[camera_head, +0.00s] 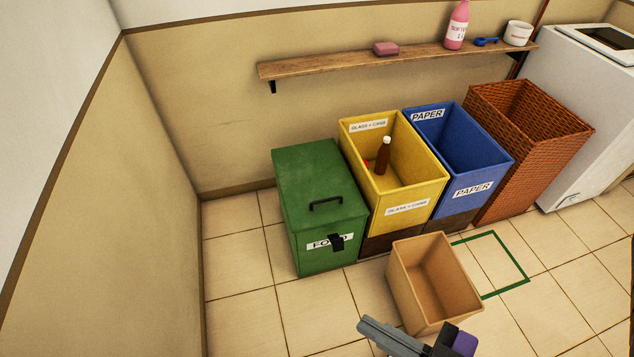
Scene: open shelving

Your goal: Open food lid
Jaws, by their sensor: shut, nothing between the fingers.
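The green food bin (316,254) stands on the floor by the left wall. Its lid (306,181) is closed and lies flat on top, with a black handle (325,202) near its front edge. A label that seems to read FOOD is on the front, partly covered by a black latch-like piece (336,242). My gripper (364,326) is at the bottom of the view, in front of the bins and apart from the lid. Its fingers look pressed together, pointing left, with nothing held.
A yellow glass bin (409,208) holding a brown bottle (383,157), a blue paper bin (476,187) and a wicker basket (532,150) stand to the right. An open cardboard box (407,287) sits in front of them. A wooden shelf (340,65) hangs above. Floor left of the box is clear.

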